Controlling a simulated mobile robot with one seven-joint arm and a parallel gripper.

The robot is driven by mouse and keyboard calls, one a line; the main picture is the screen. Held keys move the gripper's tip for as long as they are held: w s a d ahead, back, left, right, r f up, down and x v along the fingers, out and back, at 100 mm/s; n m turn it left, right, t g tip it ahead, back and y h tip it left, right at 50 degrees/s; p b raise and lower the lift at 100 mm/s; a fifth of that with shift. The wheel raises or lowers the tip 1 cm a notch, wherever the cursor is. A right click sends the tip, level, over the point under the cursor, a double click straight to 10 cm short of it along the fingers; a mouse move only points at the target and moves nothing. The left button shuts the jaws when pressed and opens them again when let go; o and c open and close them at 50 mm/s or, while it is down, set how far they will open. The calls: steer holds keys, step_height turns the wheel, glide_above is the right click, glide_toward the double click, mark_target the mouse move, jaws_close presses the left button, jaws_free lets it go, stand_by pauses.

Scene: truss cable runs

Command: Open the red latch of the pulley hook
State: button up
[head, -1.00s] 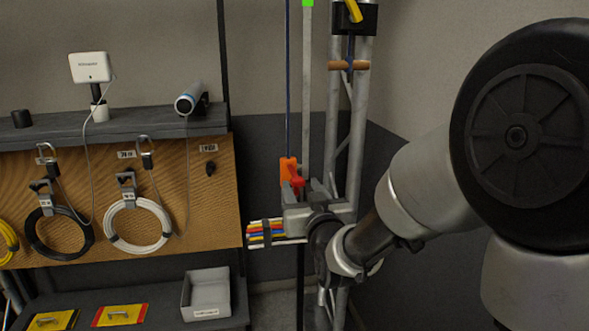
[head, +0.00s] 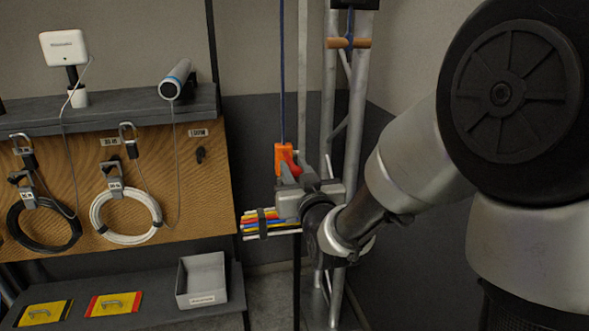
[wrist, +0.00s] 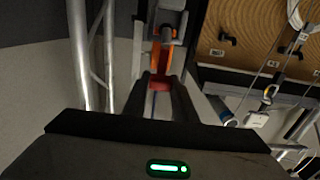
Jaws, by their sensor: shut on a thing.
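The orange pulley hook (head: 281,160) hangs on a blue rope (head: 282,70) in front of the truss. Its red latch (head: 288,154) is on the right side of the hook. My gripper (head: 296,170) reaches it from the lower right, with its fingers at the latch. In the wrist view the red latch (wrist: 160,84) sits between the two fingertips of my gripper (wrist: 160,90), which are shut on it. The orange hook body (wrist: 156,58) shows beyond it, beside grey metal. The fingers partly hide the latch and the lower hook.
A bundle of coloured cables (head: 262,223) is just left of my gripper's body. The metal truss (head: 350,130) stands close behind on the right. A pegboard (head: 170,180) with coiled cables is at left, below a grey shelf (head: 120,112).

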jaws_close()
steer(key=shift+r, duration=0.15)
